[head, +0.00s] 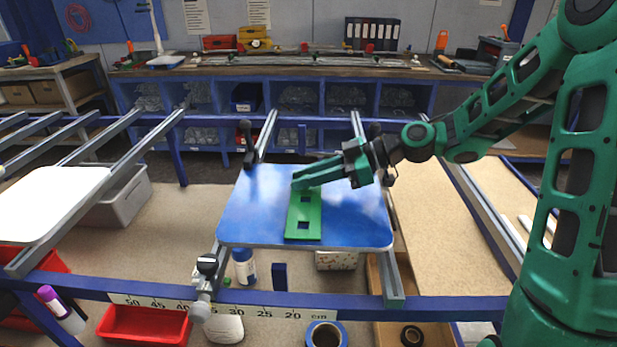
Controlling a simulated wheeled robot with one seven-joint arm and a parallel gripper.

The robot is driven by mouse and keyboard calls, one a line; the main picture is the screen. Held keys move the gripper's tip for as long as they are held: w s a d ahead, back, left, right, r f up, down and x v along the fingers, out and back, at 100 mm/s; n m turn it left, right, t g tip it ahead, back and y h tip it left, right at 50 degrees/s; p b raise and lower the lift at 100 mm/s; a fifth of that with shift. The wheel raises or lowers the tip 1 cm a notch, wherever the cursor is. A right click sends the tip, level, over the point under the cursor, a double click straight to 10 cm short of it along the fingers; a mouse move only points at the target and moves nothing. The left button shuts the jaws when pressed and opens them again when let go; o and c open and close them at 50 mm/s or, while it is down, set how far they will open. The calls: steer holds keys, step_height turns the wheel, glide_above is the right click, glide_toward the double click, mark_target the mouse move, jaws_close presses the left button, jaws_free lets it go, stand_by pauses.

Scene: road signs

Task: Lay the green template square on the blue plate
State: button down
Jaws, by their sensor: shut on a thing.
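The blue plate (250,215) is a flat sheet with rounded corners, resting on metal rails in the middle of the head view. The green template (304,209) is a flat piece with two square holes, over the middle of the plate, its long side running towards the front edge. My gripper (304,183) comes in from the right and is shut on the template's far end. The fingers hide that end. I cannot tell whether the template touches the plate or is just above it.
Clamps stand at the plate's far corners and a clamp (206,272) at its front left. A blue front beam (270,302) carries a centimetre scale. A white plate (50,203) lies at the left. Red bins (145,324) and bottles sit below. The plate's left part is bare.

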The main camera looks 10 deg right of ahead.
steer(key=c, duration=1.6)
jaws_free()
steer(key=shift+d, duration=0.15)
steer(key=v, duration=1.1)
steer(key=shift+d+r, duration=0.15)
steer(key=shift+d, duration=0.2)
steer(key=shift+s, duration=0.15)
